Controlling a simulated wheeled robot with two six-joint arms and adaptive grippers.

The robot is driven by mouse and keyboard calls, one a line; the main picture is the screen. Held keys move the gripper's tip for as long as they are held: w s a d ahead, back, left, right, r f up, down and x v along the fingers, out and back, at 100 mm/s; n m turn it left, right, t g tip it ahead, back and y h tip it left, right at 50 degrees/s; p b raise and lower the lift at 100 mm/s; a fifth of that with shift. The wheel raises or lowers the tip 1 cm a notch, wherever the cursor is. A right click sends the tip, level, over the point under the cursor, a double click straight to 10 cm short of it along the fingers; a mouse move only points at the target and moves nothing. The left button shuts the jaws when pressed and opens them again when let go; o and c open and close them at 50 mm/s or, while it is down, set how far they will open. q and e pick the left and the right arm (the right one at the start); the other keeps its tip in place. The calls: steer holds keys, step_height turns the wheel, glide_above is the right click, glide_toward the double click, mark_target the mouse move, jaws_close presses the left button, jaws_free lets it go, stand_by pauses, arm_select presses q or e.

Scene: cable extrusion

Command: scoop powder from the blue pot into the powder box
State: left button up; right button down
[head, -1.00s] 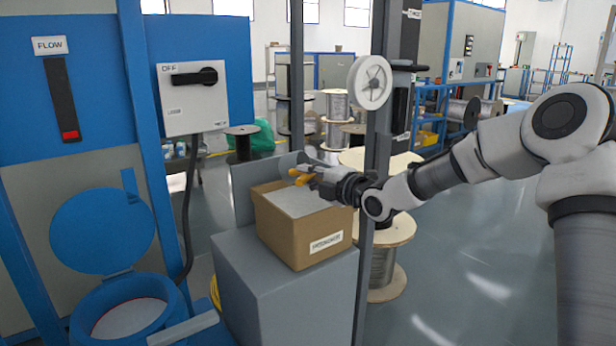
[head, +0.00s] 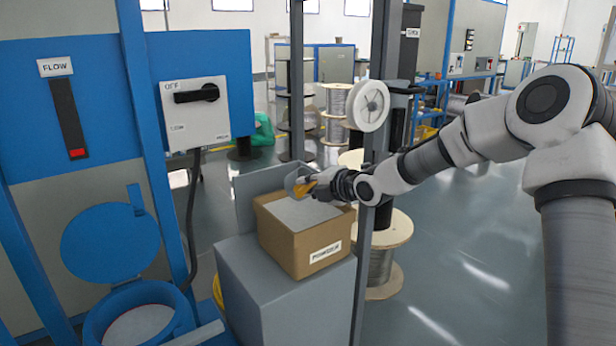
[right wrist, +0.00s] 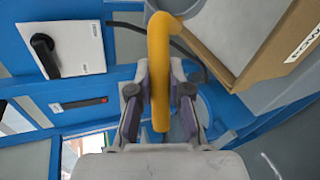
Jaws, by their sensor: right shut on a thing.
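The blue pot (head: 93,328) stands at the lower left with its round lid (head: 110,243) swung up. Pale powder (head: 140,327) shows inside it. The powder box (head: 310,254) is an open brown carton on a grey stand, with a pale fill (head: 298,211) near its rim. My right gripper (head: 325,182) is shut on the yellow handle of a grey scoop (head: 294,181), above the box's back edge. The scoop looks tilted; whether powder is in it I cannot tell. The yellow handle (right wrist: 160,65) stands between both fingers in the right wrist view. My left gripper is out of view.
The grey stand (head: 290,300) bears the box. A grey upright post (head: 371,230) rises just right of the box, close to my right forearm. A switch box (head: 194,112) hangs on the blue frame. Cable spools (head: 385,240) stand behind the post.

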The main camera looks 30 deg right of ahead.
step_height(320, 180, up, 3)
steer(key=n+g+h+p, duration=0.1)
steer(key=g+h+p, duration=0.1)
steer(key=g+p, duration=0.2)
steer(key=shift+p, duration=1.9)
steer(key=r+g+h+p, duration=0.1)
steer(key=g+p, duration=0.1)
steer(key=p, duration=0.5)
steer(key=r+n+g+h+p, duration=0.1)
steer(key=g+p, duration=0.1)
steer(key=p, duration=0.5)
steer(key=shift+f+n, duration=0.15)
steer(key=shift+n, duration=0.15)
steer(key=shift+f+h, duration=0.15)
steer(key=shift+h, duration=0.15)
